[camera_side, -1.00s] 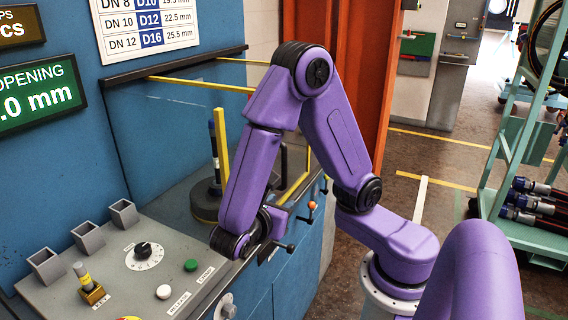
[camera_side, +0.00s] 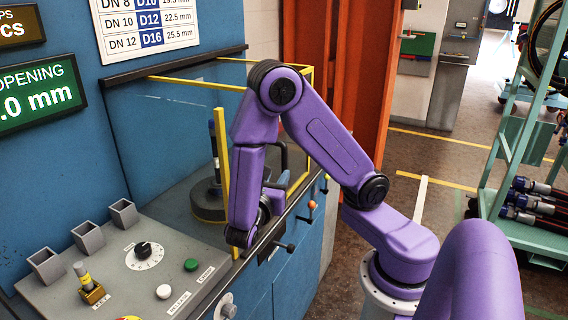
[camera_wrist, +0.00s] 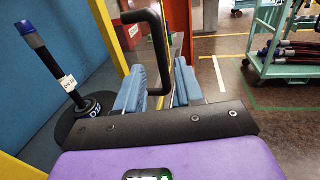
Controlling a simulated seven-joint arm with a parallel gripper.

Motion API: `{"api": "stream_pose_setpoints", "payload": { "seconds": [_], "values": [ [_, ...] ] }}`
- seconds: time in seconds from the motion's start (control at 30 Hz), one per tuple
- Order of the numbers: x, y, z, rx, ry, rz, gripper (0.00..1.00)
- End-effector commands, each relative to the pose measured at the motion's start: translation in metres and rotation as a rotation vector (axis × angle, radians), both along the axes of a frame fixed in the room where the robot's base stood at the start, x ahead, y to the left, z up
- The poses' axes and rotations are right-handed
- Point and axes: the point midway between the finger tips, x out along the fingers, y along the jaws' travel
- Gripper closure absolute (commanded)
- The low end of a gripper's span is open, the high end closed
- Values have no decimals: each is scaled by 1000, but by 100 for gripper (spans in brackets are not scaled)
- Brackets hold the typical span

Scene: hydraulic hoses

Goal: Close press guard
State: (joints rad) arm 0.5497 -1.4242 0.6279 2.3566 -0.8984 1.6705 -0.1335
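The press guard (camera_side: 222,160) is a yellow frame with clear panes on the blue press; its yellow post also shows in the wrist view (camera_wrist: 106,38). How far open it stands is unclear. Its black handle (camera_wrist: 157,50) is an upright bar in the wrist view; in the side view the handle (camera_side: 284,158) shows partly behind my arm. My gripper (camera_wrist: 158,88) has its two blue fingers apart, with the lower end of the handle appearing in line with the gap. I cannot tell if they touch. In the side view my arm mostly hides the gripper.
A hose with a dark round base (camera_wrist: 85,115) stands inside the press. A control panel (camera_side: 140,265) with knob, buttons and grey holders lies at the left. Small levers (camera_side: 311,206) stick out along the press front. A green hose cart (camera_side: 515,200) stands at the right, with open floor between.

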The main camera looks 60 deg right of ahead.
Motion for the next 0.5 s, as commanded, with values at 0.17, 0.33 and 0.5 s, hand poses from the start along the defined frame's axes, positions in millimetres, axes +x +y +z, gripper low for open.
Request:
{"api": "stream_pose_setpoints", "payload": {
  "seconds": [0.17,0.33,0.5],
  "values": [
    [5,-33,0,0,0,-5,63],
    [10,-57,0,1,-1,-4,63],
    [14,-71,0,2,-1,-2,63]
  ]
}}
